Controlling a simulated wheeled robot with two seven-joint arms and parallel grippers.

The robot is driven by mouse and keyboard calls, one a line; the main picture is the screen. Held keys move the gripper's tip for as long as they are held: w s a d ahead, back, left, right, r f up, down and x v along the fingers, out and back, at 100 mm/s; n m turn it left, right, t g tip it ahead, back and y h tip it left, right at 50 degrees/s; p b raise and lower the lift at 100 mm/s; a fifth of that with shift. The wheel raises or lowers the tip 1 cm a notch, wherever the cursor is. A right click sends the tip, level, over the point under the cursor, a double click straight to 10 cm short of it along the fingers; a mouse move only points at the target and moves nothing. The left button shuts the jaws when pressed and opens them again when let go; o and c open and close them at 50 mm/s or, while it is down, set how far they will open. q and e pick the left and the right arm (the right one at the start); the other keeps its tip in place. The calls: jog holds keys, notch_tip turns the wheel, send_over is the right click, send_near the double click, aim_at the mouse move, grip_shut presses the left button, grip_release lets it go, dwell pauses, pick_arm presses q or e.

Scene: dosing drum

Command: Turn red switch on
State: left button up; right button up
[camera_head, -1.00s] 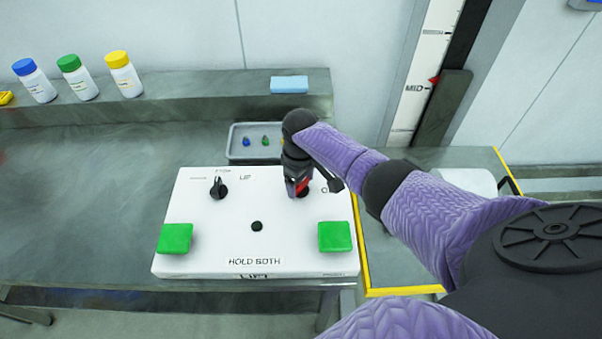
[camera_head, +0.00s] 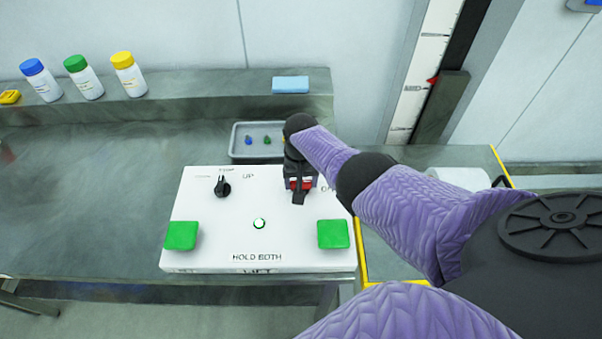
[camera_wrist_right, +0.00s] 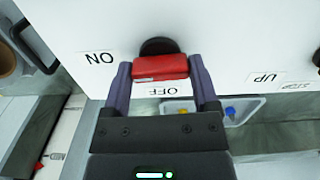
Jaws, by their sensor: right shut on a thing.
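The red switch (camera_wrist_right: 160,69) is a red bar on a round black base on the white control panel (camera_head: 205,255). In the right wrist view it lies between both fingers of my right gripper (camera_wrist_right: 158,82), which is shut on it. The bar lies nearly level in that view, with the "ON" label (camera_wrist_right: 99,58) to its left and the "OFF" label (camera_wrist_right: 165,91) just below it. In the head view my right gripper (camera_head: 300,186) partly covers the red switch (camera_head: 293,183). The panel's centre light (camera_head: 259,224) glows white. My left gripper is out of view.
The panel also holds a black knob (camera_head: 222,187) and two green buttons (camera_head: 181,235) (camera_head: 333,233). Behind it are a grey tray (camera_head: 240,156) with small coloured pieces, a blue block (camera_head: 290,84) and capped bottles (camera_head: 86,80). The bench at left is mostly clear.

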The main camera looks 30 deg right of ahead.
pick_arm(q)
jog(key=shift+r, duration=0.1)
pick_arm(e)
jog(key=shift+w+m, duration=0.1)
jog(key=shift+m, duration=0.3)
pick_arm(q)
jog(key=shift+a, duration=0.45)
pick_arm(e)
jog(key=shift+r, duration=0.1)
jog(key=o, duration=1.1)
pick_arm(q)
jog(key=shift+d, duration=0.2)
pick_arm(e)
notch_tip(320, 180, up, 9)
jog(key=p, duration=0.7)
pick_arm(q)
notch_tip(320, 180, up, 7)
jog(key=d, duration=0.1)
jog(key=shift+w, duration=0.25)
pick_arm(e)
jog(key=shift+r, duration=0.4)
